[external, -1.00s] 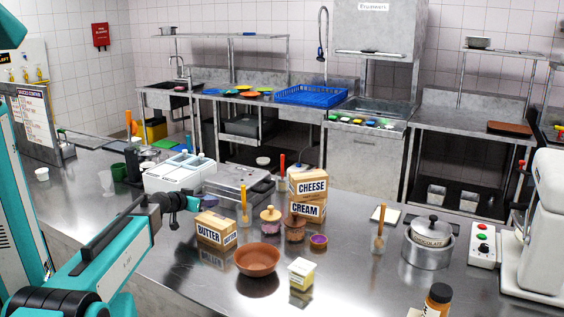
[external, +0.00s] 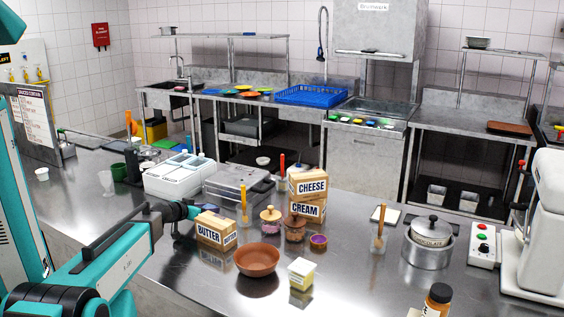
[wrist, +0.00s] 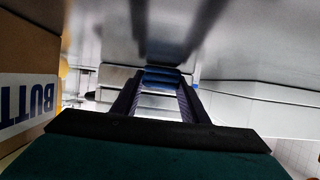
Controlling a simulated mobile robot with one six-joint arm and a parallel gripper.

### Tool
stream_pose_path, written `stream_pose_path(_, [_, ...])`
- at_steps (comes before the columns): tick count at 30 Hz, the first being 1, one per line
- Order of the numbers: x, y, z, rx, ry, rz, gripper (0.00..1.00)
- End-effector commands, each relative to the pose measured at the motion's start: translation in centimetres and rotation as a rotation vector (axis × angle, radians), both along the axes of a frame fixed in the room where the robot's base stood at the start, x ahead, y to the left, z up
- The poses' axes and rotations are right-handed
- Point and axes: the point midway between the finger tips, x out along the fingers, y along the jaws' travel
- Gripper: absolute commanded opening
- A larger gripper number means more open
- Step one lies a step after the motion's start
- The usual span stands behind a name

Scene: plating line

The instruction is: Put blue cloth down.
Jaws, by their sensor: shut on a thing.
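My gripper (external: 189,210) is low over the steel counter, just left of the butter boxes. In the wrist view my gripper (wrist: 162,84) is shut on the blue cloth (wrist: 163,77), which shows as a small folded blue strip between the fingertips.
The butter boxes (external: 215,230) stand close to the right of my gripper. A brown bowl (external: 258,259) and a small yellow-and-white tub (external: 301,273) are further right. A white container unit (external: 172,180) stands behind. The steel counter (external: 190,272) is bare in front.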

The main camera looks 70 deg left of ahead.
Motion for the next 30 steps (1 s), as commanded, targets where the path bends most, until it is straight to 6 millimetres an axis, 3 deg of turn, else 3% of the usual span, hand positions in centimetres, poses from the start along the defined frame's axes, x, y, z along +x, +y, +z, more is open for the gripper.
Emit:
stream_pose_path(7, [0.00, -0.01, -0.35, -0.001, -0.001, 0.000, 0.18])
stream_pose_path(8, [0.01, -0.02, -0.26, -0.001, -0.001, -0.001, 0.45])
stream_pose_path(11, [0.01, -0.01, -0.24, -0.001, -0.001, -0.001, 0.59])
stream_pose_path(30, [-0.47, -0.55, 0.19, 0.000, 0.000, 0.000, 0.59])
